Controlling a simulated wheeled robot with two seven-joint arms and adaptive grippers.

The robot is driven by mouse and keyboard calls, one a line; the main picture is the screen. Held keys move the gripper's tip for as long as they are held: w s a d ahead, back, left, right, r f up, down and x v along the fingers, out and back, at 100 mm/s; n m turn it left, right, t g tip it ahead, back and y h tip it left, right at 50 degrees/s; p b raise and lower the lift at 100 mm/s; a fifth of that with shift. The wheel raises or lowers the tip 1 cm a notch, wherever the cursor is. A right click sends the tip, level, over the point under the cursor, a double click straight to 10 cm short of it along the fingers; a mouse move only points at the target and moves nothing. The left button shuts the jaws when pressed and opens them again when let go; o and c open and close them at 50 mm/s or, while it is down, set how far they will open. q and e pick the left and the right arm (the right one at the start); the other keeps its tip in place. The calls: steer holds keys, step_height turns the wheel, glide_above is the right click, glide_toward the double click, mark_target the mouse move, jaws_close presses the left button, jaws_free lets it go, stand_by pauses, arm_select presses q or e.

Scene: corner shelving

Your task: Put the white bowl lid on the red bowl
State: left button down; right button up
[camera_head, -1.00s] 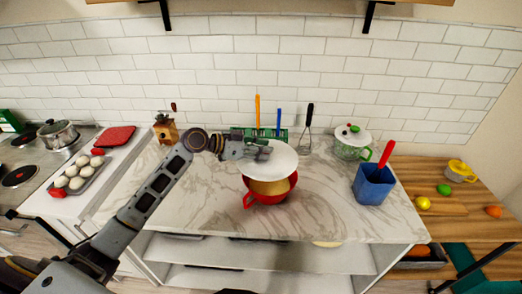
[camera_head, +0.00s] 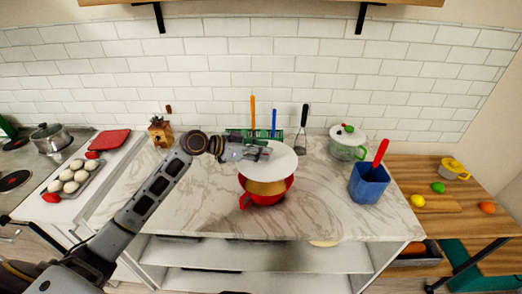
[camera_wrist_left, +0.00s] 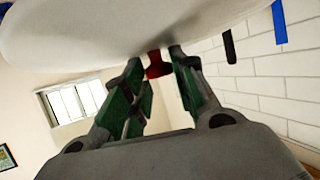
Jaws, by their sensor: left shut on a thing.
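The white bowl lid (camera_head: 275,161) is held by my left gripper (camera_head: 262,152) over the back part of the red bowl (camera_head: 262,199). The lid looks tilted and hides the bowl's far rim; I cannot tell whether they touch. The red bowl stands on the marble counter, its handle to the lower left and its tan inside showing at the front. In the left wrist view, the fingers (camera_wrist_left: 160,62) are shut on the lid's red knob (camera_wrist_left: 157,66), with the white lid (camera_wrist_left: 150,25) filling the top. My right gripper is not in view.
A blue container (camera_head: 368,184) with a red utensil stands right of the bowl. A green pot (camera_head: 346,147) with a white lid is at the back right. A utensil rack (camera_head: 240,133) stands behind the lid. The counter (camera_head: 200,205) left of the bowl is clear.

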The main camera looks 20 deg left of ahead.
arm_select(q)
steer(key=shift+f+b, duration=1.05)
steer(key=shift+f, duration=0.65)
step_height(320, 180, down, 3)
steer(key=shift+f+b, duration=0.1)
steer(key=shift+b, duration=0.85)
steer(key=shift+f+b, duration=0.45)
steer(key=shift+f, duration=0.1)
steer(key=c, duration=1.1)
jaws_free()
